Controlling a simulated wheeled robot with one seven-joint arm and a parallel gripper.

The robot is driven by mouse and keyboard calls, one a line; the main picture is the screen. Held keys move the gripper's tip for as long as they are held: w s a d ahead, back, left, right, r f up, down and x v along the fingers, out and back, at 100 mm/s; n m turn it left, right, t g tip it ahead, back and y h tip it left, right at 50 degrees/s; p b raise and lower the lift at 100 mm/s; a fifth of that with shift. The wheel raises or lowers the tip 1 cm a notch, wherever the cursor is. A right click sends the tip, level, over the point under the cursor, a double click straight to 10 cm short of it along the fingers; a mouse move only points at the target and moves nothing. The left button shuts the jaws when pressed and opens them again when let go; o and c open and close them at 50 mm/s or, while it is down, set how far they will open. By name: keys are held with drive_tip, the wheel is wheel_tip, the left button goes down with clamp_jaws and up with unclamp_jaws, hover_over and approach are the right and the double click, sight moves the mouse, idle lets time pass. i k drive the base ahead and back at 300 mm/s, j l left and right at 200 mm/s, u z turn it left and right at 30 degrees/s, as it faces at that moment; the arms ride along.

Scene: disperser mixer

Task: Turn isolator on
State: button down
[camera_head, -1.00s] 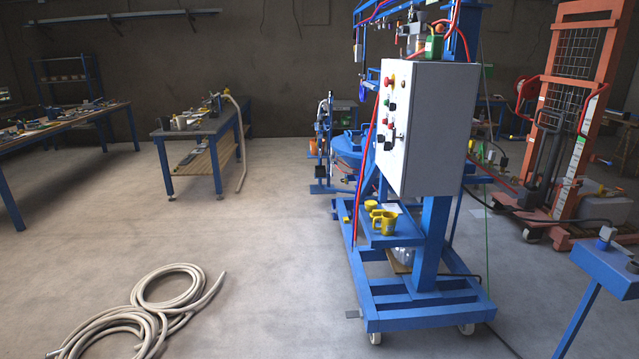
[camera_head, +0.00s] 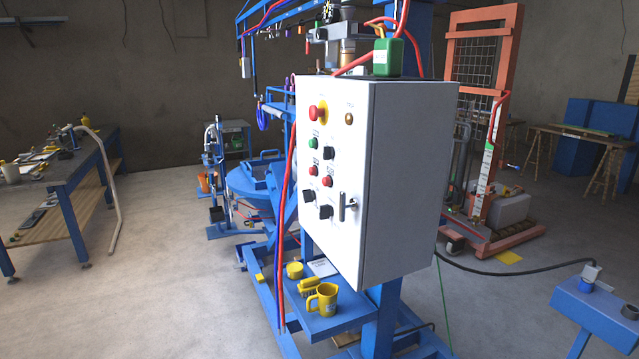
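A white control box (camera_head: 392,190) is mounted on a blue wheeled frame in the middle of the view. Its front panel carries a red mushroom button (camera_head: 316,113) on a yellow plate, a green button (camera_head: 313,144), two red buttons (camera_head: 327,177) and several black rotary knobs (camera_head: 326,212). A dark handle (camera_head: 345,207) sits near the panel's right edge. The labels are too small to read, so I cannot tell which control is the isolator or how it is set. My gripper is not in view.
A blue shelf (camera_head: 345,322) under the box holds a yellow jug (camera_head: 322,300) and other yellow items. A blue stand (camera_head: 598,312) is at the lower right, with a black cable running to it. A workbench (camera_head: 85,165) stands at the left. Floor (camera_head: 150,300) between is clear.

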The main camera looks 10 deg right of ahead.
sight(309, 197)
drive_tip(key=i+j+u, duration=0.4)
drive_tip(key=i, duration=0.2)
drive_tip(key=i+j+u, duration=0.3)
drive_tip(key=i+u, duration=0.15)
drive_tip(key=i, duration=0.2)
drive_tip(key=i+u, duration=0.4)
drive_tip(key=i, duration=0.25)
